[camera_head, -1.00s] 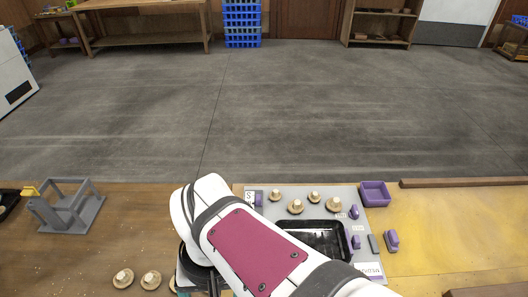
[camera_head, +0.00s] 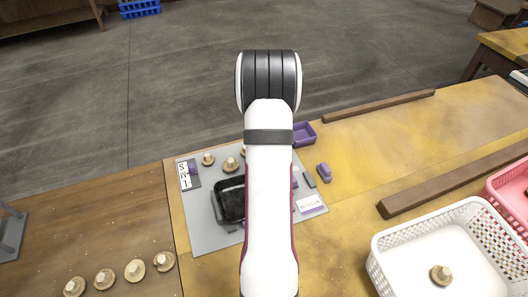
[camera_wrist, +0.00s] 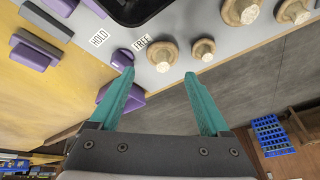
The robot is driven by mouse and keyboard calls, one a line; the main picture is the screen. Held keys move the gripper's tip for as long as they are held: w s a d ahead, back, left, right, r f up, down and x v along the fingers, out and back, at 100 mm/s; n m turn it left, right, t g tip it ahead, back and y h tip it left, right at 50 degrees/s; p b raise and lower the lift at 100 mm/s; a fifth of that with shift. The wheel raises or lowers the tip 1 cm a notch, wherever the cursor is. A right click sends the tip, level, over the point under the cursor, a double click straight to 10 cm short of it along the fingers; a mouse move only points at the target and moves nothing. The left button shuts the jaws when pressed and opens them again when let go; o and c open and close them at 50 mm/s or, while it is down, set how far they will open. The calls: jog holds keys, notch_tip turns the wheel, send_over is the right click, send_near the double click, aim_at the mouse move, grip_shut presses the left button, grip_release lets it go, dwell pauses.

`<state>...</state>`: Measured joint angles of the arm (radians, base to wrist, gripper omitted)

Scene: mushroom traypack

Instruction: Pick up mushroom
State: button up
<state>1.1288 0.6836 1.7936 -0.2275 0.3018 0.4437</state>
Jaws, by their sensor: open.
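In the wrist view my gripper (camera_wrist: 160,73) is open, with teal fingers and nothing between them. A tan mushroom (camera_wrist: 162,55) with a pale stem lies just beyond the fingertips, and a smaller mushroom (camera_wrist: 204,48) lies to its right. More mushrooms show at the top right, one of them (camera_wrist: 240,11) cut by the frame edge. In the head view, mushrooms (camera_head: 231,164) sit on the grey board (camera_head: 202,236) behind the black tray (camera_head: 231,201). My arm hides part of the board and the gripper there.
Several mushrooms (camera_head: 135,270) lie on the wood at left. A white basket (camera_head: 386,268) at right holds a mushroom (camera_head: 442,274). A purple box (camera_head: 304,134) and purple block (camera_head: 323,171) are near the board. Wooden bars (camera_head: 380,118) lie on the yellow table.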

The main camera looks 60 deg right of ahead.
jog(key=x, duration=0.6)
jog(key=shift+w, duration=0.2)
jog(key=c, duration=0.7)
jog(key=shift+r, duration=0.15)
